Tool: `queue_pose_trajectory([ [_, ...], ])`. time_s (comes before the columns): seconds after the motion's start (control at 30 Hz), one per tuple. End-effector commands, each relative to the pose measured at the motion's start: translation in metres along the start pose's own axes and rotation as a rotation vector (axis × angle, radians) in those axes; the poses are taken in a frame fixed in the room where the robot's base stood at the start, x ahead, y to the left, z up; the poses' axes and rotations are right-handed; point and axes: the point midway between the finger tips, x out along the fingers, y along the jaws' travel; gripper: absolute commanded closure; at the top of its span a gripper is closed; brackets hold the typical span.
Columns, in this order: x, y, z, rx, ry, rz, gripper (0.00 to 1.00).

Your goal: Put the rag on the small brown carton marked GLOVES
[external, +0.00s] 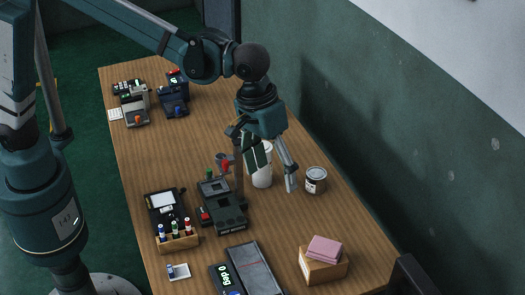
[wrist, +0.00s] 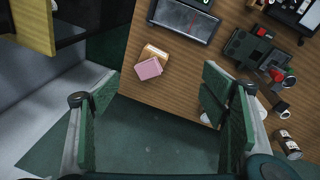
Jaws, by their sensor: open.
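The pink folded rag (external: 324,249) lies on top of the small brown carton (external: 322,270) near the table's front right corner. The rag sits a little askew and covers most of the carton's top. In the wrist view the rag (wrist: 148,68) overlaps the carton (wrist: 154,52), whose edge shows beyond it. No marking is legible on the carton. My gripper (external: 266,180) is open, with its fingers spread, over the right side of the table, farther back than the carton. In the wrist view nothing is held between the fingertips (wrist: 162,118).
A white cylinder (external: 262,174) stands close by my fingers, and a labelled can (external: 315,181) stands to the right. A dark device (external: 222,207), a marker rack (external: 177,241) and a grey scale (external: 255,268) occupy the table's front and middle. The green wall (external: 400,130) runs along the right.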

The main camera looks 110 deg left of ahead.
Motion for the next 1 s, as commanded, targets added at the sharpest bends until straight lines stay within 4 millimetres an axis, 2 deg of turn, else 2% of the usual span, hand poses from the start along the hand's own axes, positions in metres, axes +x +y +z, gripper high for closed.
queue_pose_trajectory([
  [0.1,-0.019,-0.013,0.016,0.057,0.012,0.019,0.28],
  [0.5,-0.069,-0.060,0.066,0.244,0.058,0.079,0.28],
  [1.0,-0.109,-0.127,0.128,0.479,0.128,0.145,0.28],
])
